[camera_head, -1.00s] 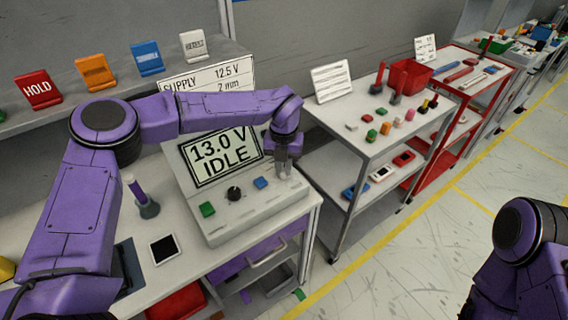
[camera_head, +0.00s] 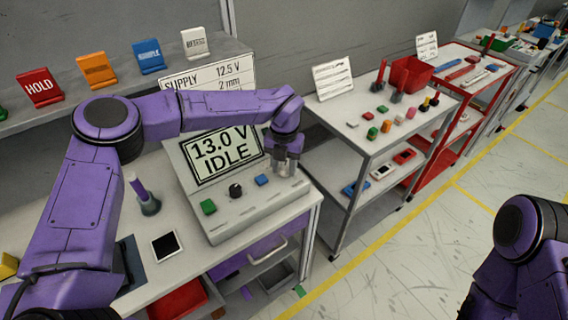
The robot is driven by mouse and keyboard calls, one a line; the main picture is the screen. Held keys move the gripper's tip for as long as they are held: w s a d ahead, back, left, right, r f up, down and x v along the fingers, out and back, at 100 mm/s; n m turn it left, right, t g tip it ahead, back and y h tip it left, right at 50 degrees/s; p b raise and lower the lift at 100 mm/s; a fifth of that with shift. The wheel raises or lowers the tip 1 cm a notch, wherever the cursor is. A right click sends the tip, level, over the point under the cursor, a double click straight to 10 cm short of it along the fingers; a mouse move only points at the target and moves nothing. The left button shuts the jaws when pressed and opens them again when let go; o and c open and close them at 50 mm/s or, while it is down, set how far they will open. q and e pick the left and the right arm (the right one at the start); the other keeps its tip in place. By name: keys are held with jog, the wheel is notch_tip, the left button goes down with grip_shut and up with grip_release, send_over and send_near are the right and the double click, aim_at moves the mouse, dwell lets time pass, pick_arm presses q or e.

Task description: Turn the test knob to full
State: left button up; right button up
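The grey test console (camera_head: 222,228) stands on the bench, its screen (camera_head: 222,153) reading "13.0 V IDLE". Its sloping front carries a green button (camera_head: 208,206), a black round knob (camera_head: 235,190) with a pale mark, and a blue button (camera_head: 262,180). I cannot read the small labels, so I cannot tell which control is marked test. My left gripper (camera_head: 284,170) points down at the console's right end, right of the blue button. It covers whatever lies under it, and the finger gap is unclear. My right gripper is out of view; only its arm shows at lower right.
A sign behind the console reads "SUPPLY 12.5 V, 2 mm" (camera_head: 215,76). A grey cart (camera_head: 375,140) stands to the right.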

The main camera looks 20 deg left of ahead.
aim_at(284, 167)
pick_arm(q)
jog(key=shift+r, duration=0.1)
jog(key=shift+w+r, duration=0.1)
jog(key=shift+r, duration=0.15)
notch_tip(284, 167, up, 10)
jog(key=b, duration=0.2)
jog(key=shift+b, duration=0.3)
